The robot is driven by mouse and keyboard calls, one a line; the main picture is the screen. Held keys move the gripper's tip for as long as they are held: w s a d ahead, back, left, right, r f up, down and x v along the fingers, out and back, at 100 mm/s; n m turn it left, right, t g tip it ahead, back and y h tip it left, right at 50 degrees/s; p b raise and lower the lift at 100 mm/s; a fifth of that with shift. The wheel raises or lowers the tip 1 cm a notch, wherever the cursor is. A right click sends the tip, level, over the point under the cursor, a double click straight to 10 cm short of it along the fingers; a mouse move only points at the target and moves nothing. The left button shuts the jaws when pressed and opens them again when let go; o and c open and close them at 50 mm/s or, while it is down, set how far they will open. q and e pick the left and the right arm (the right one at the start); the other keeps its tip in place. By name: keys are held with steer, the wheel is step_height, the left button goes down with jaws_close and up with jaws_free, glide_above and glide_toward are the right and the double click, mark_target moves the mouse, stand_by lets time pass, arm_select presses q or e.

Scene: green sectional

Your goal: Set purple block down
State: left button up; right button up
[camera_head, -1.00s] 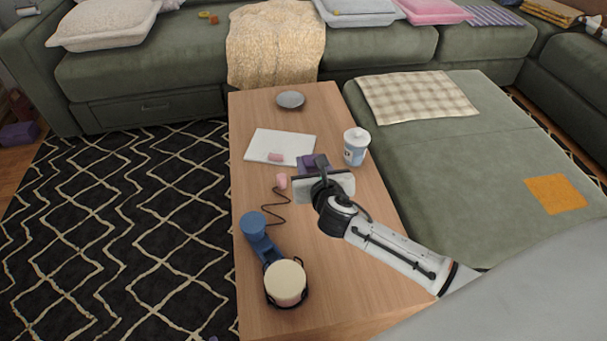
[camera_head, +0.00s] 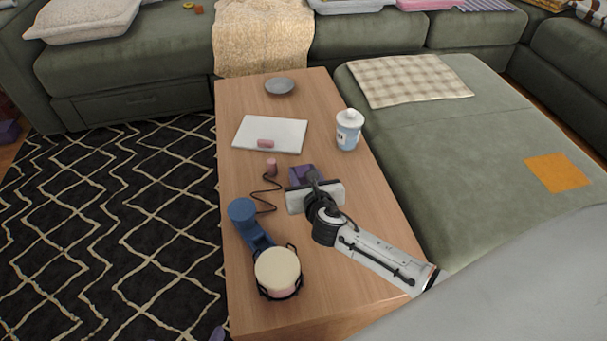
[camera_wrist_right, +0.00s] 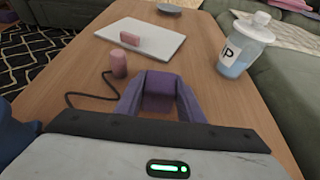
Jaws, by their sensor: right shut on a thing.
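The purple block (camera_wrist_right: 158,92) is held between the two fingers of my right gripper (camera_wrist_right: 158,98) in the right wrist view. In the head view the block (camera_head: 302,174) is partly hidden by my right gripper (camera_head: 305,178), over the middle of the wooden coffee table (camera_head: 345,215). The right gripper is shut on the block. I cannot tell whether the block's underside touches the tabletop. My left gripper is in neither view.
Beyond the block are a white tablet-like slab (camera_head: 285,128) with a pink block (camera_head: 265,143), a pink cylinder (camera_head: 271,167) with a dark cord, and a lidded cup (camera_head: 348,132). A blue device (camera_head: 243,212) with a candle (camera_head: 277,270) stands nearer. A grey dish (camera_head: 279,86) lies far back.

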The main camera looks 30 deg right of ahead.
steer(key=shift+f, duration=0.1)
steer(key=o, duration=0.6)
steer(key=shift+f, duration=0.1)
steer(key=o, duration=0.4)
